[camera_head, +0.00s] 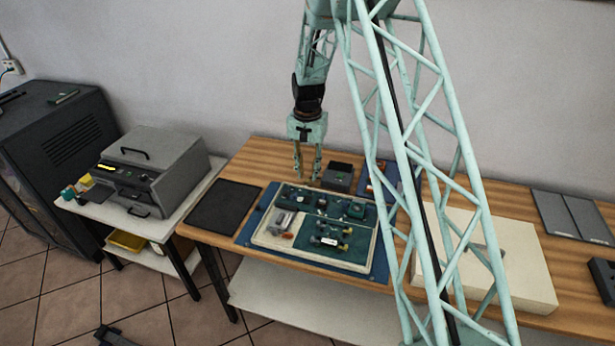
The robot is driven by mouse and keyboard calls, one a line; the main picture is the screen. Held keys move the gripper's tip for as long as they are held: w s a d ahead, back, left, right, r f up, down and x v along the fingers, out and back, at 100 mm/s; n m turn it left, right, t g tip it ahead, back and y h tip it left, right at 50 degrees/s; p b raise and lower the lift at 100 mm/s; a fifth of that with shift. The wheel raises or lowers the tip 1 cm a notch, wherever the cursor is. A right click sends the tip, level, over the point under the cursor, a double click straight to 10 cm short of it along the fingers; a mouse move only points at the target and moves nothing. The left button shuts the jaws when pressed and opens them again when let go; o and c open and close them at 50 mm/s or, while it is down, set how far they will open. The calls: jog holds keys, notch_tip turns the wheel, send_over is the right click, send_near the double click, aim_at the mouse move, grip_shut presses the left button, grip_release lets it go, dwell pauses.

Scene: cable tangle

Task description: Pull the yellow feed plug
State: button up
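I cannot clearly pick out a yellow feed plug in the head view. Small yellow spots show on the panel of the grey boxy machine (165,160) at left and on a small coloured item (86,180) beside it. A tray (262,238) on the wooden table holds several small parts on dark green inserts, too small to tell apart. My gripper (307,178) hangs fingers-down above the back of the tray, left of a small dark box (337,177). Its two fingers are apart with nothing visible between them.
A black mat (223,207) lies left of the tray. A pale board (515,262) and grey panels (572,216) lie at right. A dark cabinet (55,150) stands far left, below a white wall socket (12,66). My lattice arm hides part of the table.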

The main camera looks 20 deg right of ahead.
aim_at(308, 179)
notch_tip(308, 179, up, 9)
dwell(0.6)
jog(key=shift+r, duration=0.1)
dwell(2.0)
